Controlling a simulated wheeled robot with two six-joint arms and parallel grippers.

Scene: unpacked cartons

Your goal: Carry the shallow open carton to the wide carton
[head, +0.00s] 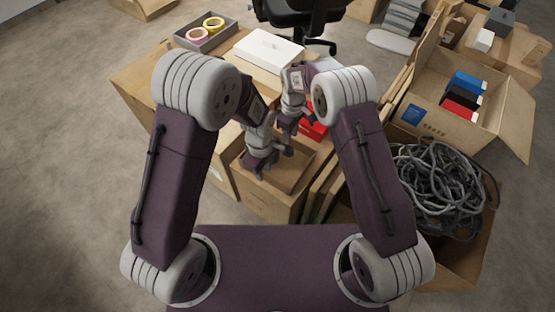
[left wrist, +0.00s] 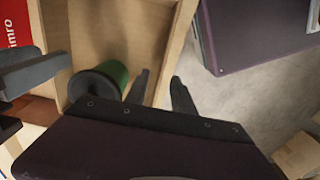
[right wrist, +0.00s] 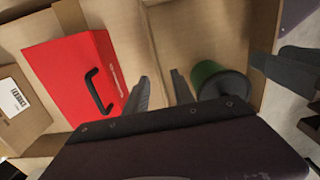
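The shallow open carton (head: 268,204) stands in front of me, below both grippers. A green cylinder with a dark top (left wrist: 98,82) stands inside it; it also shows in the right wrist view (right wrist: 222,82). My left gripper (left wrist: 160,76) is open, one finger on each side of a carton wall. My right gripper (right wrist: 160,76) is open at the opposite wall, between the green cylinder and a red box (right wrist: 75,80). Contact with the walls cannot be told. A wide open carton (head: 480,115) with blue, black and red boxes is at the right; whether it is the named one is unclear.
A carton with coiled grey cable (head: 440,185) stands at the right. A white box (head: 268,48) and a grey tray with tape rolls (head: 205,35) are behind the grippers. An office chair (head: 300,15) is farther back. Bare floor (head: 60,130) lies to the left.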

